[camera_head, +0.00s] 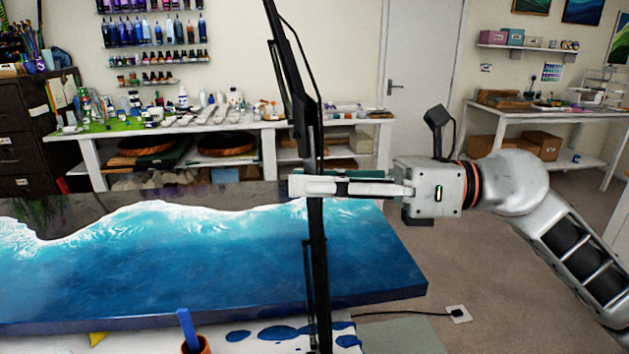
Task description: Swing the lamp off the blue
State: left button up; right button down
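The lamp (318,255) is a thin black stand with a jointed upper arm. It rises through the middle of the view, in front of the blue resin slab (180,265). Its upper part leans left and leaves the top of the picture; I cannot see the lamp's head. My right gripper (314,184) reaches in from the right with level fingers. One pale finger crosses in front of the black post and the other shows just behind and above it. The fingers look closed on the post, above the slab's far edge. My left gripper is not in view.
A blue stick stands in an orange cup (197,346) at the slab's front edge, beside a blue-spotted sheet (265,343). A cable runs to a floor socket (458,313) at right. A cluttered white bench (225,130) stands behind. Open floor lies right of the slab.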

jog(key=c, duration=1.7)
grip_release()
jog(key=d, duration=1.2)
jog(key=shift+w, duration=0.2)
jog(key=shift+s, duration=0.1)
